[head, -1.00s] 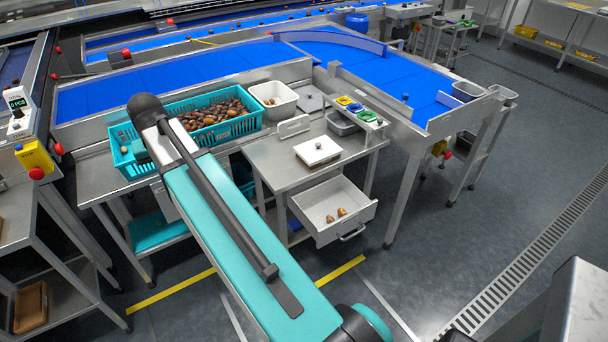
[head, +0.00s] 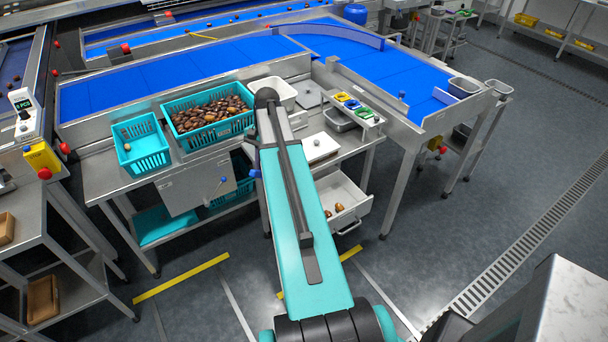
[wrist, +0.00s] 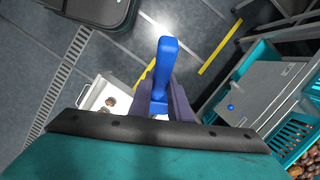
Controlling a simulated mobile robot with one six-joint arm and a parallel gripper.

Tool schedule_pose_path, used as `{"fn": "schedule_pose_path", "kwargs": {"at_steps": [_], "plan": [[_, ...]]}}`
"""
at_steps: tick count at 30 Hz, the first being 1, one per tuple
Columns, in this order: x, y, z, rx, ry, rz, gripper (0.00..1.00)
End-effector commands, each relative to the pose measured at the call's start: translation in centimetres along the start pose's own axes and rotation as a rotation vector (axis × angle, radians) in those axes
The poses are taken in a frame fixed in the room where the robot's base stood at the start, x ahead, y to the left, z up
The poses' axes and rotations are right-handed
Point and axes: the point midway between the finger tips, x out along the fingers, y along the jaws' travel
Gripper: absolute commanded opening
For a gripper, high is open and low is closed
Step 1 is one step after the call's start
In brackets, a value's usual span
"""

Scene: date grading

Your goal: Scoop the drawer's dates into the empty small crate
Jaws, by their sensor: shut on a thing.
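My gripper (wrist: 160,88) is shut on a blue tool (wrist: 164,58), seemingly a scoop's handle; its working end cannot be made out. In the head view my arm hides the gripper; a bit of blue (head: 255,172) shows beside the arm. The white drawer (head: 352,218) stands open under the right bench, partly behind my arm. A few brown dates (head: 339,208) lie in it. The drawer also shows in the wrist view (wrist: 92,98), left of the gripper and below it. The small teal crate (head: 146,163) stands at the bench's left end; one small pale thing lies inside.
A larger teal crate (head: 210,136) full of dates stands beside the small one. A white tub (head: 283,92), a scale-like white plate (head: 321,147) and a grey tray (head: 339,119) share the bench. A grey panel with a blue knob (head: 223,180) hangs below. Floor in front is clear.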

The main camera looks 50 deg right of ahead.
Motion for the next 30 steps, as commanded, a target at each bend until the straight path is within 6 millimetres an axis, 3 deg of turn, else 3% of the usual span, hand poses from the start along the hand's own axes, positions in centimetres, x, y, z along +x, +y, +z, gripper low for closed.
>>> {"fn": "schedule_pose_path", "kwargs": {"at_steps": [15,21,30], "plan": [[0.9,9.9,-5.5,0.388,-0.175,-0.126,0.0],[1.3,11.7,-6.3,0.455,-0.204,-0.157,0.0],[1.4,12.0,-6.5,0.467,-0.209,-0.163,0.0]]}}
